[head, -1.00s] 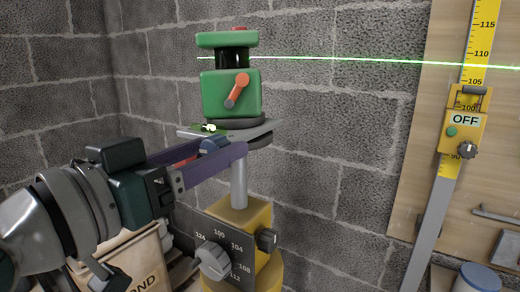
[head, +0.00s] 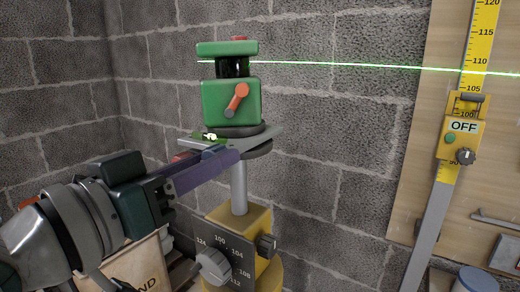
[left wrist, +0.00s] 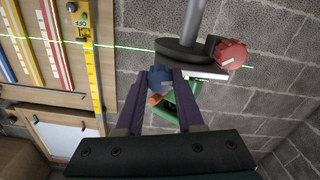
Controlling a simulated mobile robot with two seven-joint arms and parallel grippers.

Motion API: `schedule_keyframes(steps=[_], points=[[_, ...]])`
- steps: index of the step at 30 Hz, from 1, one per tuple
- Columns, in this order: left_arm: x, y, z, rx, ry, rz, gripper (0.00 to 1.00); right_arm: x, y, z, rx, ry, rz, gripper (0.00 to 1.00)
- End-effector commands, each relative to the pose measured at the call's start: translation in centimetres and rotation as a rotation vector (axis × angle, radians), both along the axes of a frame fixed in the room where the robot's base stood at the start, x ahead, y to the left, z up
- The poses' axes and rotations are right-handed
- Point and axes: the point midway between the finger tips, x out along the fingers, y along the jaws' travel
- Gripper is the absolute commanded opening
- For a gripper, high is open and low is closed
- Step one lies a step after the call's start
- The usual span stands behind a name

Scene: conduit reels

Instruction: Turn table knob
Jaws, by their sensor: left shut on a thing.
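My left gripper (head: 208,166), with purple fingers, is shut on a blue knob under the small grey table plate (head: 265,138). In the left wrist view the blue knob (left wrist: 158,77) sits between the fingertips. A red knob (left wrist: 230,53) is beside it under the same table; in the head view the red knob (head: 181,157) is partly hidden behind the gripper. The green laser device (head: 231,103) with an orange lever (head: 237,98) stands on the table. My right gripper is not in view.
The table's post (head: 239,188) rises from a yellow box (head: 246,222) with a numbered dial and knobs. A block wall is close behind. At the right, a yellow scale (head: 481,62) carries a detector marked OFF (head: 461,139), crossed above by the green laser line.

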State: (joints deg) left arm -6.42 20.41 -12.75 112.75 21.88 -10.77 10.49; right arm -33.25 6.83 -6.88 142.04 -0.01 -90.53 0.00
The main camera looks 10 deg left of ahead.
Motion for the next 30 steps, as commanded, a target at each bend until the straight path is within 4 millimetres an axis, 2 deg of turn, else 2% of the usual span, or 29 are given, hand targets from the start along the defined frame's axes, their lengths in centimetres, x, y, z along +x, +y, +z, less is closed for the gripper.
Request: schedule_keyframes(steps=[1, 3, 12, 13, 18, 21, 30], points=[[-0.01, 0.01, 0.48, -0.045, 0.022, 0.001, 0.0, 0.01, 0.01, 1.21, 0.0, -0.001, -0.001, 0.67], [-0.01, -0.01, 0.29, -0.093, 0.04, 0.001, 0.0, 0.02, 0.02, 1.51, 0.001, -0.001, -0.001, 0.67], [-0.02, -0.01, -0.04, -0.113, 0.043, 0.0, 0.0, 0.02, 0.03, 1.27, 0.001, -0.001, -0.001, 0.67], [-0.02, -0.01, -0.04, -0.113, 0.043, 0.0, 0.4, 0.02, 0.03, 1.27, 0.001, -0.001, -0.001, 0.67], [-0.01, -0.01, -0.04, -0.112, 0.043, 0.0, 0.59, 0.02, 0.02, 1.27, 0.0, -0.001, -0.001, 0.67], [-0.01, 0.0, -0.03, -0.112, 0.043, 0.0, 0.67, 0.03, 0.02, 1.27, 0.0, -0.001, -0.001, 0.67], [-0.48, 0.18, -0.09, -0.111, 0.045, 0.001, 0.67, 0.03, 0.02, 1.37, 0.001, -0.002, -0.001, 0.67]])
